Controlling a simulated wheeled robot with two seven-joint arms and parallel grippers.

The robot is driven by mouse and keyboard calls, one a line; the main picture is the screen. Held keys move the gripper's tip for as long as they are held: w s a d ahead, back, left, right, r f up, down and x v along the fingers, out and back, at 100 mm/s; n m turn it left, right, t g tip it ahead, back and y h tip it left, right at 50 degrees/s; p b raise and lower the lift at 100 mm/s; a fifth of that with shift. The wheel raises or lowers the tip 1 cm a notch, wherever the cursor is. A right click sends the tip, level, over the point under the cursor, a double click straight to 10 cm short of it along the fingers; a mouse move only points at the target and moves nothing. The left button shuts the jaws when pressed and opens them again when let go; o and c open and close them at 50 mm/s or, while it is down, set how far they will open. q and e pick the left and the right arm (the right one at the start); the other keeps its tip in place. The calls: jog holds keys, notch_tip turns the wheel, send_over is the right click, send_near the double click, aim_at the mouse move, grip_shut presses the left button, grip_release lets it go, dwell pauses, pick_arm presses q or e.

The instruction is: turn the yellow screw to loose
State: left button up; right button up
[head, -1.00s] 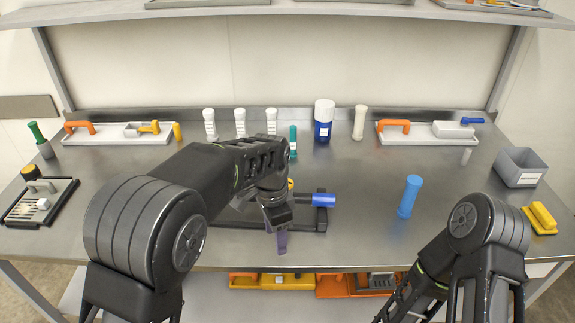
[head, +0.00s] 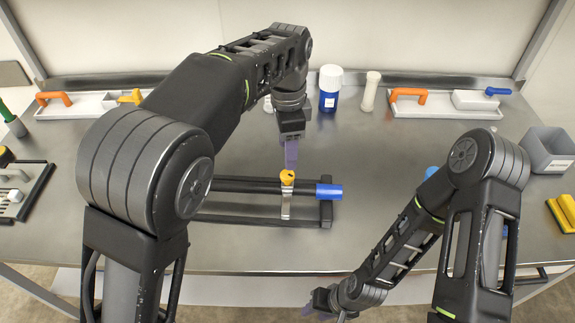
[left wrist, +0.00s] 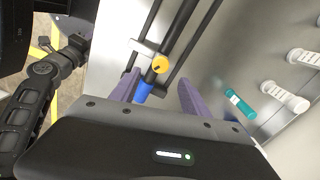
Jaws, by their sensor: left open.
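The yellow screw (head: 287,176) sits on top of a silver clamp (head: 286,204) on a dark rail fixture with a blue end (head: 329,191). My left gripper (head: 291,158) has purple fingers pointing down, above and slightly behind the screw in the head view. In the left wrist view the yellow screw (left wrist: 160,64) shows beyond the open, empty fingers (left wrist: 157,88), roughly in line with the gap between them. I see no contact. My right gripper (head: 315,302) is low at the table's front edge; its jaws are too small and partly hidden to judge.
A blue-and-white bottle (head: 329,90) and a white cylinder (head: 370,92) stand at the back. A tray with an orange handle (head: 408,94) is at back right. A grey bin (head: 552,149) is at right. The steel table right of the fixture is mostly clear.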

aim_at(288, 174)
pick_arm(q)
jog(key=shift+f, duration=0.1)
jog(key=shift+f+p, duration=0.45)
jog(key=shift+f, duration=3.4)
jog(key=shift+c, duration=0.5)
grip_shut()
